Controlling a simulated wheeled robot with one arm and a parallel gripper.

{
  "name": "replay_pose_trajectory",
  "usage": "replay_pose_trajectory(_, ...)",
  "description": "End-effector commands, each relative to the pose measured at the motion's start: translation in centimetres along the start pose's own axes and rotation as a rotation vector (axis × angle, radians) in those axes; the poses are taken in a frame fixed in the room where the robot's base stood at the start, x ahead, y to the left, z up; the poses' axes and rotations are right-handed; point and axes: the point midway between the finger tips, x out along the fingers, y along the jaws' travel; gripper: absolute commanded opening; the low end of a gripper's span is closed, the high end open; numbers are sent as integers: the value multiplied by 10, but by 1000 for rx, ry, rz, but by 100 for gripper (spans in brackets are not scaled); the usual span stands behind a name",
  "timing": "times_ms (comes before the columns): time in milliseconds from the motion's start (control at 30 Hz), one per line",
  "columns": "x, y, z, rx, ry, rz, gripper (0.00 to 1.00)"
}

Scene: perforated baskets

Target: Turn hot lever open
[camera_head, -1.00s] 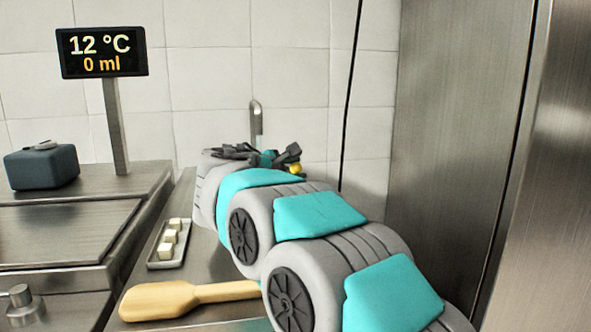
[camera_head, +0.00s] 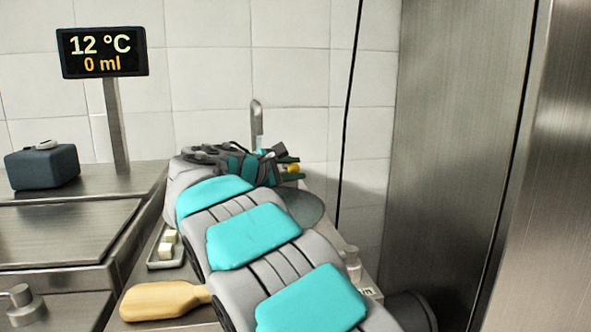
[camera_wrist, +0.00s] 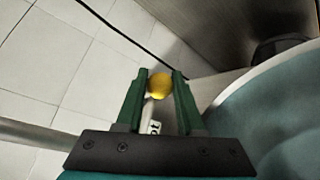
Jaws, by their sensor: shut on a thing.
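A lever with a yellow ball knob (camera_head: 294,168) stands to the right of a metal spout (camera_head: 257,118). In the wrist view the yellow knob (camera_wrist: 159,85) sits between the green fingers of my gripper (camera_wrist: 159,78), near their tips. My gripper (camera_head: 290,168) is shut on this knob. A pale stem runs from the knob towards a white label (camera_wrist: 154,128) whose text is too small to read surely. A pale streak shows below the spout; I cannot tell whether it is water. A display (camera_head: 102,52) reads 12 °C and 0 ml.
A tray (camera_head: 152,264) with pale cubes and a wooden paddle (camera_head: 160,300) lie left of my arm. A dark blue box (camera_head: 42,167) stands at the left. A tall metal panel (camera_head: 455,150) bounds the right.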

Motion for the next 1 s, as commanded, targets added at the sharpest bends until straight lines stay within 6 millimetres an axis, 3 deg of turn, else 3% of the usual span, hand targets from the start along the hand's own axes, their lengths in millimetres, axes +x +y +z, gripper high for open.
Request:
replay_pose_trajectory(500, -9, 6, -7, 38, -135, -76, 0)
replay_pose_trajectory(967, -12, 4, -10, 40, -144, -89, 0)
replay_pose_trajectory(1000, -12, 4, -10, 40, -144, -89, 39)
